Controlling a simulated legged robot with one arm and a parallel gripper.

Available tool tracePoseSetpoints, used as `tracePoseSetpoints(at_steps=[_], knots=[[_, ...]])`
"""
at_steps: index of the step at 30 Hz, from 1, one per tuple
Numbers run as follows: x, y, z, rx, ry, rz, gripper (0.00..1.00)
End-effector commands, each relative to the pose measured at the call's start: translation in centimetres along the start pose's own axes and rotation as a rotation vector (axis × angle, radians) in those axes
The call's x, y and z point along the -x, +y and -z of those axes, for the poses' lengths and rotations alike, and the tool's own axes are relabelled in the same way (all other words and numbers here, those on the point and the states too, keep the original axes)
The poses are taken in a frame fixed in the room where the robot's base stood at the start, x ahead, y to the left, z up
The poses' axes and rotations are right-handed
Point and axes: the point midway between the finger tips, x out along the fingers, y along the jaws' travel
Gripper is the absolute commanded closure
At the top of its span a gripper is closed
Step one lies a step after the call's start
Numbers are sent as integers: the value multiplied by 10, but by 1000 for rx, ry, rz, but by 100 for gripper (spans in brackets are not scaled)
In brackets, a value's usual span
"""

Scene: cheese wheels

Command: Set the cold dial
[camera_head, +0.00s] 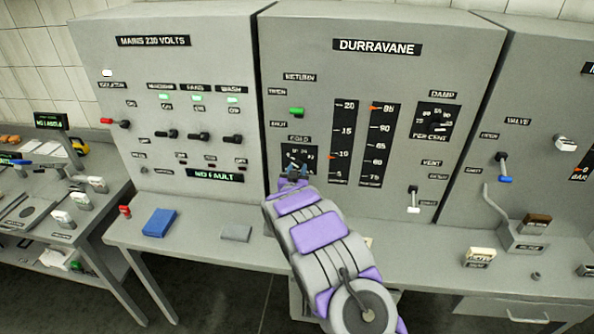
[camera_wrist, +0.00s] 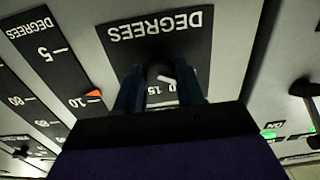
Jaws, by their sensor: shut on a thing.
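The cold dial's black plate (camera_head: 300,154) is on the grey Durravane panel, under the label COLD and left of two scales. My gripper (camera_head: 294,173) is at the plate's lower part and covers some of it. In the wrist view, which is upside down, the two dark fingers of my gripper (camera_wrist: 159,88) are shut on the dial's dark knob (camera_wrist: 156,72). The white pointer mark shows between the fingers, close to the 15. The plate (camera_wrist: 195,50) reads DEGREES; most of its numbers are hidden. The orange marker (camera_wrist: 93,94) of the neighbouring scale stands at about 10.
The right-hand scale (camera_head: 378,140) has its marker near the top. The damp dial (camera_head: 435,120) and a white-tipped lever (camera_head: 413,199) are to the right. A blue block (camera_head: 160,222) and a grey block (camera_head: 236,233) lie on the ledge.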

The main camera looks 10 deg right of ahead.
Motion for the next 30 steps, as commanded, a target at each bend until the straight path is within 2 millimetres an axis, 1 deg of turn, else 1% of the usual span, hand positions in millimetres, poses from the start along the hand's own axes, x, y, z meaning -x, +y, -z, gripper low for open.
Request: tracePoseSetpoints(at_steps=[1, 5, 6, 13, 14, 23, 26, 30], knots=[[-1, -2, 5, -1, 10, 3, 93], [-1, -2, 6, -2, 11, 4, 93], [-1, -2, 6, -2, 11, 4, 61], [0, -1, 3, -2, 7, 2, 39], [0, -1, 3, -2, 6, 2, 38], [2, -1, 2, -1, 3, 1, 38], [9, -2, 1, 1, 2, 2, 38], [26, -2, 1, 1, 1, 3, 38]])
